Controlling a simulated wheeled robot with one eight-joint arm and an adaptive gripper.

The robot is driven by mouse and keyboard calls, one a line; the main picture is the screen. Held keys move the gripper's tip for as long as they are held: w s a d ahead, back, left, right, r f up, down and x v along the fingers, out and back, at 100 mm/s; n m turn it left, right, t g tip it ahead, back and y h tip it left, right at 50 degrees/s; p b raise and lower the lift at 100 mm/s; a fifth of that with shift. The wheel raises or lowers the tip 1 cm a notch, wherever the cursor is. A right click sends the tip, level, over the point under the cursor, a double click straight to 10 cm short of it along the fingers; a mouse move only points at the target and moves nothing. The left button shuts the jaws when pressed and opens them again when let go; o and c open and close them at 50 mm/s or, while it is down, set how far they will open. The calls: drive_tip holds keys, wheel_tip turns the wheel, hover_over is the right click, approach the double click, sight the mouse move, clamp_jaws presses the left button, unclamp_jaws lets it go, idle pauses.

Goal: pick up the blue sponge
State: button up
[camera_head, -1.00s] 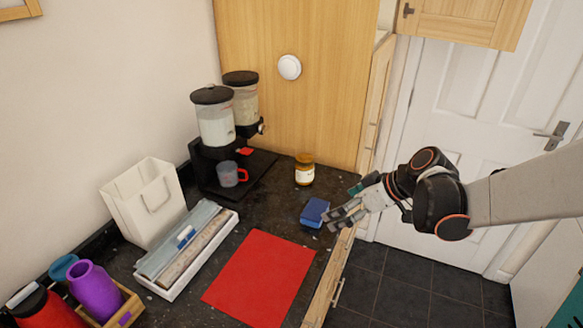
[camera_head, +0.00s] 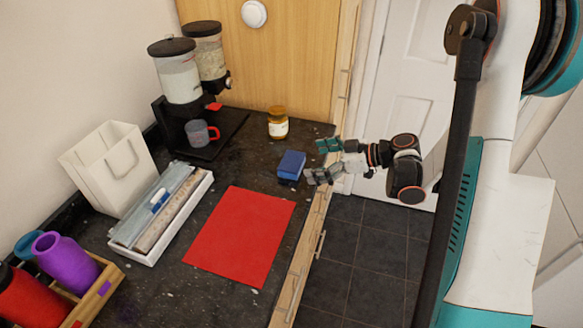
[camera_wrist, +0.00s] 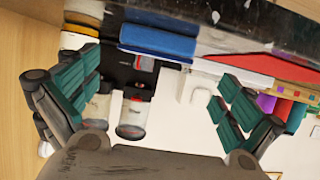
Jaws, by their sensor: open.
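The blue sponge (camera_head: 291,164) lies on the dark granite counter, right of centre and close to the counter's right edge. It also shows in the wrist view (camera_wrist: 158,42), at the top between the fingers. My gripper (camera_head: 322,161) is just to the right of the sponge, with its fingers pointing left toward it. In the wrist view my gripper (camera_wrist: 152,92) is wide open, with nothing between the fingertips. The sponge appears apart from the fingers.
A honey-coloured jar (camera_head: 278,123) stands behind the sponge. A red mat (camera_head: 240,235) lies in front and left. A dispenser (camera_head: 180,80) with a mug (camera_head: 199,133), a white bag (camera_head: 108,165) and a long tray (camera_head: 205,188) stand further left. Floor lies right of the counter.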

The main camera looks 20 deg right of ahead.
sight(293, 161)
drive_tip(key=shift+w+b+x, duration=0.25)
drive_tip(key=shift+b+x, duration=0.95)
drive_tip(key=shift+x, duration=2.7)
drive_tip(key=shift+d+r, duration=0.15)
drive_tip(key=shift+d, duration=0.05)
drive_tip(key=c, duration=0.9)
